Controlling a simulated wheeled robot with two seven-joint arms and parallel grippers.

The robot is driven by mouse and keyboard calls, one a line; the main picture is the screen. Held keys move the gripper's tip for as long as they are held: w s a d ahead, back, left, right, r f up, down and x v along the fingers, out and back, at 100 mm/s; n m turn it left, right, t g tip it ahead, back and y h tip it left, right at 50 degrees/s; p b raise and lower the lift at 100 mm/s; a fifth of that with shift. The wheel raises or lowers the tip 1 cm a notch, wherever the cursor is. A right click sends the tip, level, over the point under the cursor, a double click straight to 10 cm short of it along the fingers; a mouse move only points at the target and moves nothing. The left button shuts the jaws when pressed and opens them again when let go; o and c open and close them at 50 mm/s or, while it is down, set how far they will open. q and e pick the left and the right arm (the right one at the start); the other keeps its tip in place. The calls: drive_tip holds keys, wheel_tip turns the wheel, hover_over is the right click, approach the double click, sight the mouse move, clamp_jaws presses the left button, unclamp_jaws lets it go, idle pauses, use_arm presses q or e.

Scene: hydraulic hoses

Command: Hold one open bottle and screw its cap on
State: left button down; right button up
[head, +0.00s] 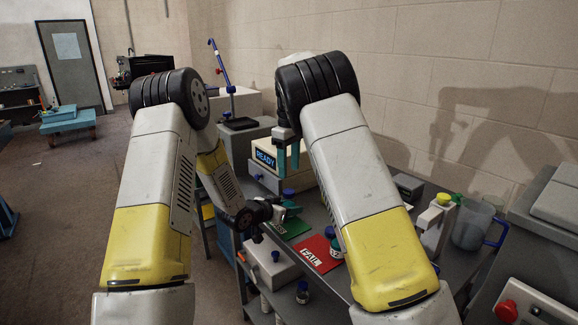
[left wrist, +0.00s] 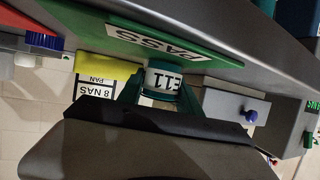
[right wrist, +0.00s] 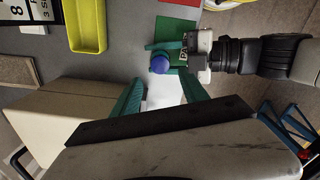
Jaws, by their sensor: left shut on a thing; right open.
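My left gripper (head: 287,210) is shut on a small white bottle labelled E11 (left wrist: 162,82), held over the green PASS mat (head: 291,229). A blue cap (head: 289,192) shows at the top of the held bottle; the right wrist view shows this cap (right wrist: 160,64) between the left fingers. I cannot tell whether it is threaded or only resting there. My right gripper (head: 286,150) is open and empty, pointing down above the cap. Its spread fingers (right wrist: 162,97) show apart in the right wrist view.
A red FAIL mat (head: 316,254) lies right of the green one, with blue-capped bottles (head: 336,248) by its edge. A READY machine (head: 268,158) stands behind. A yellow tray (right wrist: 87,24) and a clear jug (head: 471,225) are nearby.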

sight(289, 191)
drive_tip(key=shift+n, duration=0.3)
drive_tip(key=shift+f, duration=4)
